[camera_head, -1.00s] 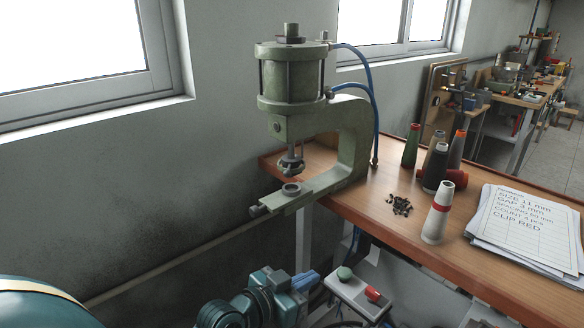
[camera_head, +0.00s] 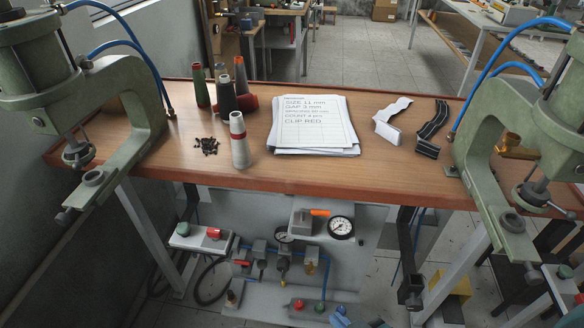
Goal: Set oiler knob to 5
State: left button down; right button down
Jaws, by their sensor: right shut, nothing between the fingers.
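Below the bench, a row of small air units (camera_head: 285,262) with knobs and coloured parts hangs under a gauge. One unit at the right of the row has an amber-coloured part (camera_head: 310,268); I cannot tell for sure that it is the oiler, and no knob scale is readable. My left gripper is not in view.
A large white-faced gauge (camera_head: 341,227) and an orange lever (camera_head: 320,212) sit above the units. Red, green and blue buttons or fittings (camera_head: 299,304) lie below. A button box (camera_head: 201,236) stands left. Green presses (camera_head: 110,110) flank the wooden bench (camera_head: 240,176), which carries cones and papers (camera_head: 315,127).

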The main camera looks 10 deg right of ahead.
aim_at(310, 268)
jog(key=z, duration=0.5)
jog(key=k+l+u, duration=0.2)
jog(key=l, duration=0.2)
jog(key=k+l+u, duration=0.2)
jog(key=k+l, duration=0.15)
jog(key=i+l, duration=0.25)
jog(key=i+l+u, duration=0.1)
jog(key=l, duration=0.3)
jog(key=i+l+u, duration=0.1)
jog(key=i+l, duration=0.2)
